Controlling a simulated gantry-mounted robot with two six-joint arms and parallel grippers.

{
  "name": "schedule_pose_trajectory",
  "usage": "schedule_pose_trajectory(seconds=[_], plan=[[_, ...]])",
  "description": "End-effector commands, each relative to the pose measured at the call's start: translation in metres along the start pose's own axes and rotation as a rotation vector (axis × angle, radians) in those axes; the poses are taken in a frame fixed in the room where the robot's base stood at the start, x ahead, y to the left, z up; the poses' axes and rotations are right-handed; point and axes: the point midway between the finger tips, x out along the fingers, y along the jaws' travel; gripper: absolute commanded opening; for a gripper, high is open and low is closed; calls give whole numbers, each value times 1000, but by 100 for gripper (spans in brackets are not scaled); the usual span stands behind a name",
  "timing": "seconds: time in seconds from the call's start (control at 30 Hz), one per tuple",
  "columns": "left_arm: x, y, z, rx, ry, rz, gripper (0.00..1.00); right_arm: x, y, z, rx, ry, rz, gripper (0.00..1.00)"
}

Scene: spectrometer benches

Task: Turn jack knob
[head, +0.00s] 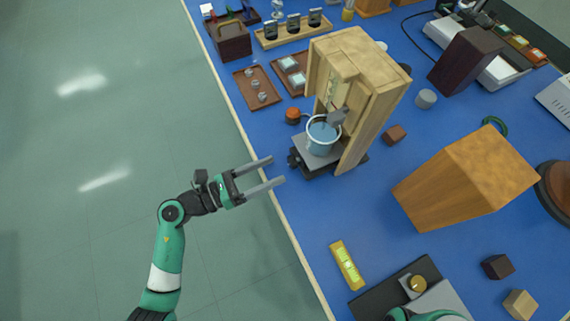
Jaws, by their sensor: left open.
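The lab jack has a grey top plate (312,148) and stands at the left edge of the blue bench, in front of a wooden frame. Its dark jack knob (293,160) sticks out on the left side, toward my left gripper. A light blue beaker (322,138) with liquid stands on the plate. My left gripper (277,171) is open and empty, its two fingers pointing right at the bench edge. The fingertips are just left of the knob and appear apart from it; the height difference is hard to tell. My right gripper is not in view.
The wooden frame (378,95) rises closely behind the jack. A yellow level (347,265) lies nearer, and a large wooden block (465,180) stands right. Bench between jack and level is clear.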

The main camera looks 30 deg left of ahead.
Motion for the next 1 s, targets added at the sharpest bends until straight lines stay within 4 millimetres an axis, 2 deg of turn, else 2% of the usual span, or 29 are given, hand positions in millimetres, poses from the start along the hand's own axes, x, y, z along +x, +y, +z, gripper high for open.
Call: schedule_pose_trajectory(seconds=[0.1, 0.23, 0.57, 0.9, 0.97, 1.0], plan=[[24, -1, -2, 1, -1, -5, 74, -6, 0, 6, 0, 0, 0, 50], [40, 0, -1, 0, -1, -3, 74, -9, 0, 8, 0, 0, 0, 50], [46, 0, 1, 0, -2, 1, 74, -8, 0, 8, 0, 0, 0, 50], [46, 0, 1, 0, -2, 1, 13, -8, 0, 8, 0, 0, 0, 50], [46, 0, 1, 0, -2, 1, 2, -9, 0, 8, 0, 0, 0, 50], [46, 0, 0, 0, -2, 1, 0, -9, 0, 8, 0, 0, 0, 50]])
